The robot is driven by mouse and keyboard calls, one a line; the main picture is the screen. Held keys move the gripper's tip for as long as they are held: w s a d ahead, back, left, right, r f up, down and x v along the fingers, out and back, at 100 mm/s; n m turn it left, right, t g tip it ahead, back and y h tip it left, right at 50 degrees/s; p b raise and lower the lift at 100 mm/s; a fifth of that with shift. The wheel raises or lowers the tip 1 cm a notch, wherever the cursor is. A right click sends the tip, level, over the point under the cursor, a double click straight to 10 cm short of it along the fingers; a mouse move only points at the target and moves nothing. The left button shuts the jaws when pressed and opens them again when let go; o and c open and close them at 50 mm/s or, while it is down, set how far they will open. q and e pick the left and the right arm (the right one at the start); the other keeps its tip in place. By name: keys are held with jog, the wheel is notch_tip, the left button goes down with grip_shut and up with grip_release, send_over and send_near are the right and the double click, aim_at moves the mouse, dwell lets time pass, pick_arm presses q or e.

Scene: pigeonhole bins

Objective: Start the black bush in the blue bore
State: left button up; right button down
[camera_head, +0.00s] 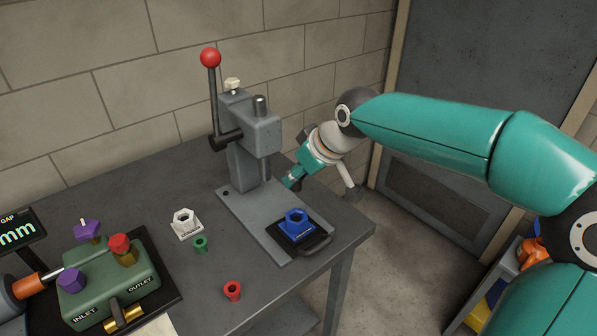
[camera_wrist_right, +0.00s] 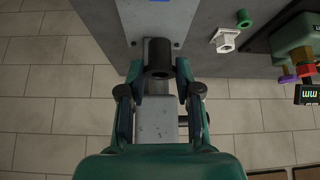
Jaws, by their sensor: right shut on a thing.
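The blue block with a dark round bore (camera_head: 295,220) sits on a black tray (camera_head: 318,243) on the base of the grey press. My right gripper (camera_head: 291,182) is beside the press column, behind the blue block and apart from it. In the right wrist view, my right gripper (camera_wrist_right: 160,75) is shut on the black bush (camera_wrist_right: 158,52), a dark cylinder with an open end showing. In the head view I cannot make out the bush. A blue edge (camera_wrist_right: 157,1) shows at the top of the wrist view. My left gripper is not in view.
The grey press (camera_head: 257,128) has a lever with a red knob (camera_head: 210,58). A white collar (camera_head: 186,225), a green bush (camera_head: 200,244) and a red bush (camera_head: 232,291) stand on the table left of it. A green valve body (camera_head: 110,280) is at the front left.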

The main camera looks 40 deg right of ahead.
aim_at(299, 190)
jog(key=shift+f+b, duration=2.5)
jog(key=shift+f, duration=0.2)
jog(key=shift+f+b, duration=2)
jog(key=shift+f, duration=0.1)
jog(key=c, duration=0.7)
grip_release()
jog(key=p+v, duration=0.2)
jog(key=v, duration=0.3)
